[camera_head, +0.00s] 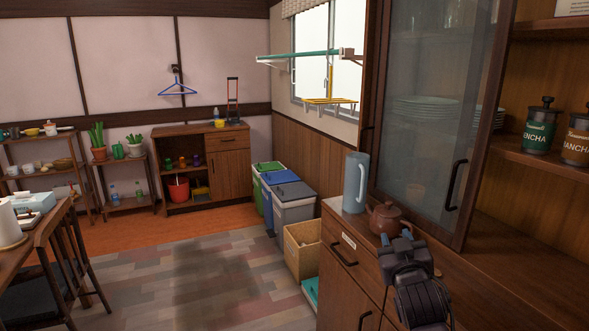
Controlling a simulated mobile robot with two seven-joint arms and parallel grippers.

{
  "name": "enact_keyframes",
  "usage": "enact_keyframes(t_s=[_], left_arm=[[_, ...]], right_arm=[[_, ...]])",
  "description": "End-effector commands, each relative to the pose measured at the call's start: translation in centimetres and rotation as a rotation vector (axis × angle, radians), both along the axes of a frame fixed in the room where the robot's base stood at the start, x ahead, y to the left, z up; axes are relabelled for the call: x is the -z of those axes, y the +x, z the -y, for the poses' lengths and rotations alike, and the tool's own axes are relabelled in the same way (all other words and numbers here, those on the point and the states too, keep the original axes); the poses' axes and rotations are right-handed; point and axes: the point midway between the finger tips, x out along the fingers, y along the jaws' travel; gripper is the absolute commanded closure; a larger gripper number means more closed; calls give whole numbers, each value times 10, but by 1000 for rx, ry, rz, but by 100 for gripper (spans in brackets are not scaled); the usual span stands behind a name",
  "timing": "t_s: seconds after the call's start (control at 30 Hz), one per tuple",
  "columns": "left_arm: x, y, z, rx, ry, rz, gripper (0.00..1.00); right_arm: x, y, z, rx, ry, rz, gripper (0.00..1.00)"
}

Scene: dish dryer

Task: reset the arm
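My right gripper (408,250) shows at the lower right, above the top of a wooden cabinet (490,262). It is seen from behind, over the dark wrist and arm. A brown teapot (388,220) stands on the counter just beyond it, partly hidden by the gripper. I cannot tell whether the two touch. The finger gap is not clear, so its opening cannot be judged. My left gripper is not in this view.
A grey-blue pitcher (356,183) stands left of the teapot. A glass-door cupboard (430,100) with plates rises behind the counter. A wooden crate (303,250) and bins (290,205) line the right wall. A table (25,243) is at left. The middle floor is clear.

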Motion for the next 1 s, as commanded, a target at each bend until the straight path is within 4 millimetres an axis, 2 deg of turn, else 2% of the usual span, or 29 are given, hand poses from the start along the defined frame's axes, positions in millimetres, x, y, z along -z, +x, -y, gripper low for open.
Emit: enact_keyframes(t_s=[0.03, 0.2, 0.47, 0.67, 0.8, 1.0], left_arm=[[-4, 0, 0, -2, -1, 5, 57], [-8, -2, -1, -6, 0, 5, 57], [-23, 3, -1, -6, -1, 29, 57], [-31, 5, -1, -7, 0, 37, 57], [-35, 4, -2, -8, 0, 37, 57], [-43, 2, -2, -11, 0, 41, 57]], right_arm=[[12, -14, 3, -18, 1, -16, 64], [59, -61, 5, -81, 30, -74, 64], [127, -144, 15, -128, 98, -197, 64], [176, -217, 24, -127, 158, -326, 64], [209, -273, 33, -104, 176, -433, 64], [248, -350, 46, -60, 180, -579, 64]])
